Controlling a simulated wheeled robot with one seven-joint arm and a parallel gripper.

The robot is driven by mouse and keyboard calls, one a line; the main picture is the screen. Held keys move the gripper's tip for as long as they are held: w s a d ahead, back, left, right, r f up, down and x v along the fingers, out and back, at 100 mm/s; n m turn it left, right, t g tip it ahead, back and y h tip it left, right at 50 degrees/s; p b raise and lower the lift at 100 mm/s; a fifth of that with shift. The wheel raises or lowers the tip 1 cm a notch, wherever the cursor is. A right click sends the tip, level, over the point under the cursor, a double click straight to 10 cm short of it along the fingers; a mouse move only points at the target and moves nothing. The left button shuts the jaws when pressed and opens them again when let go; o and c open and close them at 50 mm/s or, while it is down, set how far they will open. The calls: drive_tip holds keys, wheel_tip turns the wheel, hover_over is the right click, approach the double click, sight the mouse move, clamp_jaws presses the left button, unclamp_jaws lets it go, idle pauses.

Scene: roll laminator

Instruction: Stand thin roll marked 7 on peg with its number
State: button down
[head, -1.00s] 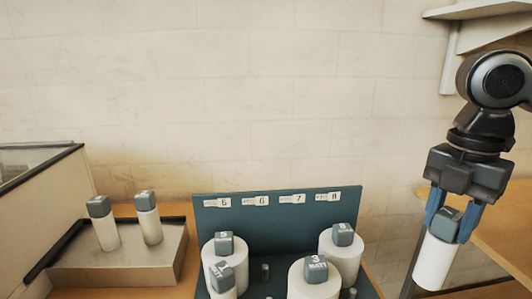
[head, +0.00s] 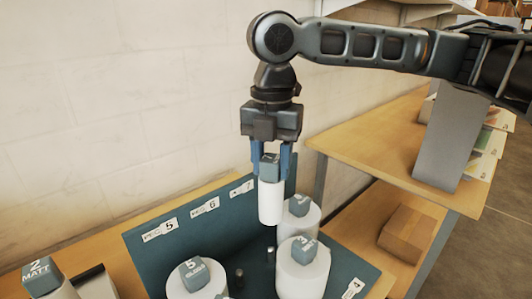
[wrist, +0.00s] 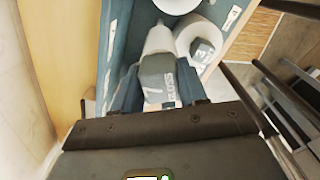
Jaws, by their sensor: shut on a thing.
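My gripper (head: 270,150) is shut on the grey cap of a thin white roll (head: 270,203) and holds it upright above the teal rack (head: 145,250). In the wrist view the held roll's cap (wrist: 158,80) reads 7 and GLOSS. The label for peg 7 (head: 241,188) is on the rack's back panel, just left of the held roll. A bare peg (head: 270,255) stands below the roll, with a clear gap between them. Another bare peg (head: 239,275) stands nearer the front. The label for peg 8 is hidden.
A wide roll (head: 303,275) stands right of the bare pegs, and another roll (head: 298,222) stands behind it, close to the held roll. A roll marked 5 (head: 195,280) stands at the left. A wooden shelf (head: 375,145) with a brown box (head: 407,234) is at the right.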

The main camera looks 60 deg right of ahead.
sight(272, 177)
drive_tip(key=shift+f, duration=1.6)
wheel_tip(272, 177, down, 7)
drive_tip(key=b, duration=0.6)
drive_tip(key=shift+f, duration=0.2)
drive_tip(key=shift+d+f+b, duration=0.1)
drive_tip(key=shift+f+b, duration=0.25)
drive_tip(key=shift+f, duration=1.25)
drive_tip(key=c, duration=0.5)
unclamp_jaws()
